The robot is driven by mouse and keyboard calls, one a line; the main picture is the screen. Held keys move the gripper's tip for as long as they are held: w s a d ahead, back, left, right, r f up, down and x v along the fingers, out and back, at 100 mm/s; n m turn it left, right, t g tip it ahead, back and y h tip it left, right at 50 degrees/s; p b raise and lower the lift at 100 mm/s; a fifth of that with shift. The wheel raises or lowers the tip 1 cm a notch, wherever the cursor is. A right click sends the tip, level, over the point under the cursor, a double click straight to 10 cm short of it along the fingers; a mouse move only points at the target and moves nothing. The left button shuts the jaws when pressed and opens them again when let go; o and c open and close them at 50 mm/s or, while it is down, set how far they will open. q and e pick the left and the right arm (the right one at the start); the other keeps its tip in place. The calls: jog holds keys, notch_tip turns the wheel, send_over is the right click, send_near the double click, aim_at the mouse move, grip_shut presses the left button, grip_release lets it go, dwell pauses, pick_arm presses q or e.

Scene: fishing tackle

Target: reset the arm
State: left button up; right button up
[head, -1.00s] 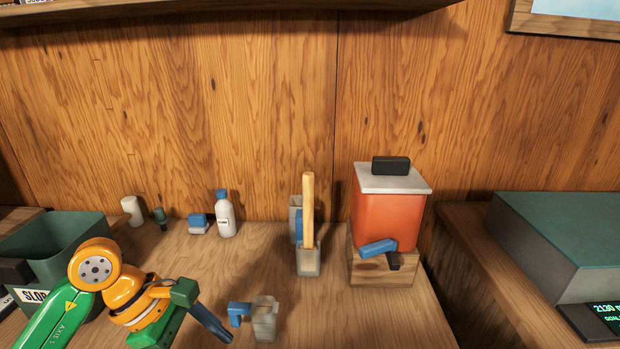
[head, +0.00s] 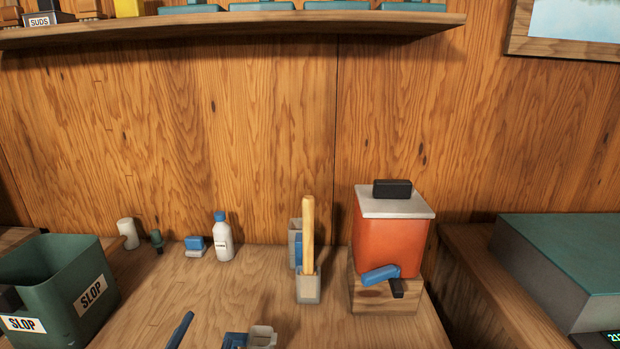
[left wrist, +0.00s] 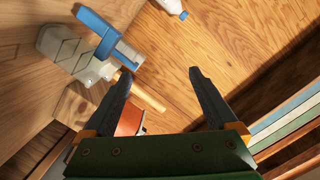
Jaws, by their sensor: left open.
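My left gripper (left wrist: 160,78) is open and empty. In the left wrist view its two dark fingers stand wide apart with wood behind the gap. In the head view only a dark fingertip (head: 181,329) shows at the bottom edge; the rest of the arm is out of frame. My right gripper is not in view.
A green SLOP bin (head: 52,290) stands at left. A white bottle with a blue cap (head: 222,240), a small blue item (head: 194,245), a holder with a wooden stick (head: 308,288) and a red dispenser (head: 392,240) stand on the bench. A shelf (head: 240,28) runs above.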

pick_arm(q)
jog(key=s+d+f+n+g, duration=0.1)
jog(key=s+f+n+g, duration=0.6)
jog(key=s+f+g, duration=1)
jog(key=s+f+t+p, duration=0.1)
jog(key=s+f, duration=0.2)
jog(key=f, duration=0.6)
jog(key=s+f+t+p, duration=0.1)
jog(key=s+f, duration=0.3)
jog(key=f, duration=0.5)
jog(key=s+a+f+p, duration=0.1)
jog(key=s+a+f, duration=0.1)
jog(key=s+f, duration=0.5)
jog(key=s, duration=0.4)
jog(key=shift+f+m+g, duration=0.3)
jog(key=shift+g, duration=0.1)
